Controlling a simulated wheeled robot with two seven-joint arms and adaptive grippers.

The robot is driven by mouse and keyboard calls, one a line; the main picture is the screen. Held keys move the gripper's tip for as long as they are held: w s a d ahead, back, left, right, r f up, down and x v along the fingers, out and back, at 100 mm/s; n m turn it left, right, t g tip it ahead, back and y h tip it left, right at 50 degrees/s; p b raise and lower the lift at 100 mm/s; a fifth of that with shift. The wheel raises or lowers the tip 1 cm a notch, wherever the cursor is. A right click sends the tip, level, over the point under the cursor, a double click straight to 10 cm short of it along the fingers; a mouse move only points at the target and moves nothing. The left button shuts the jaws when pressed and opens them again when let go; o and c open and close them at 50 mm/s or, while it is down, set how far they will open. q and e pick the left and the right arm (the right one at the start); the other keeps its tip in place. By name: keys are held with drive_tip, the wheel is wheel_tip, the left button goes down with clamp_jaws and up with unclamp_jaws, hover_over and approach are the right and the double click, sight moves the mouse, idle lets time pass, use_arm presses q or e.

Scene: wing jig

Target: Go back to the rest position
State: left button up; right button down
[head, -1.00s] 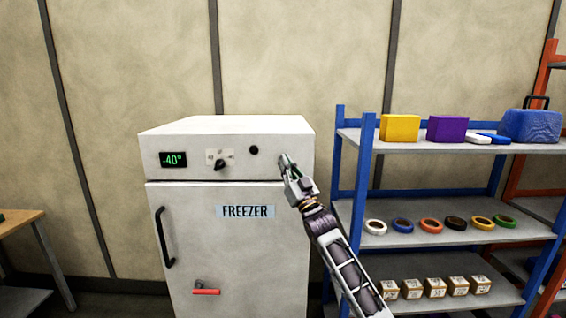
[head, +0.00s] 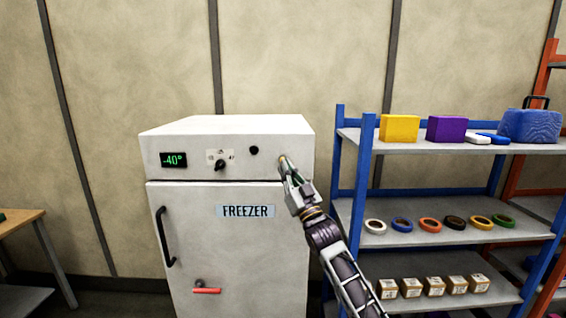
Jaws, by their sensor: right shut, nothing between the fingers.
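My right gripper (head: 284,163) is shut and empty. It is in front of the upper right part of the white freezer (head: 235,260), near the right end of its control panel. I cannot tell whether its tips touch the panel. The freezer door is closed, with a black handle (head: 164,237) at its left and a red lever (head: 207,291) low down. The panel has a green display (head: 173,160) reading -40°, a black knob (head: 220,165) and a round black button (head: 254,150). My left gripper is not in view.
A blue shelf rack (head: 361,190) stands close at the right. It holds a yellow block (head: 399,128), a purple block (head: 446,129), a blue case (head: 530,126), tape rolls and small boxes. A wooden table (head: 22,219) is at the far left. Floor between the table and freezer looks clear.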

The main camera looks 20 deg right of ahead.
idle(0.4)
